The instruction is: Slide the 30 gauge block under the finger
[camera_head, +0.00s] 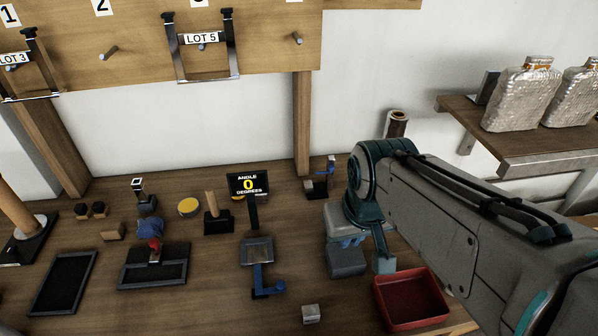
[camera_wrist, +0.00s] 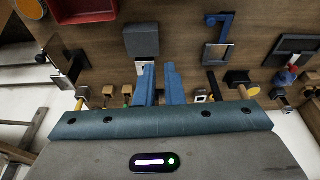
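A dark grey block (camera_head: 346,262) sits on the bench below my gripper; it also shows in the wrist view (camera_wrist: 141,40). A smaller light grey block (camera_head: 311,313) lies at the front. No 30 marking is readable on either block. My gripper (camera_head: 350,241) has two blue fingers pointing down beside the dark block. In the wrist view (camera_wrist: 159,66) a narrow gap separates the fingers, with nothing visible between them. A small dark stand with a blue arm (camera_head: 323,172), possibly the finger, stands at the back. Contact with the dark block cannot be told.
A red tray (camera_head: 411,299) stands right of the dark block. An angle display (camera_head: 248,186) reads 0 degrees, with a blue lever fixture (camera_head: 265,285) in front. A black tray (camera_head: 62,284) lies at left. Bench between the fixture and dark block is clear.

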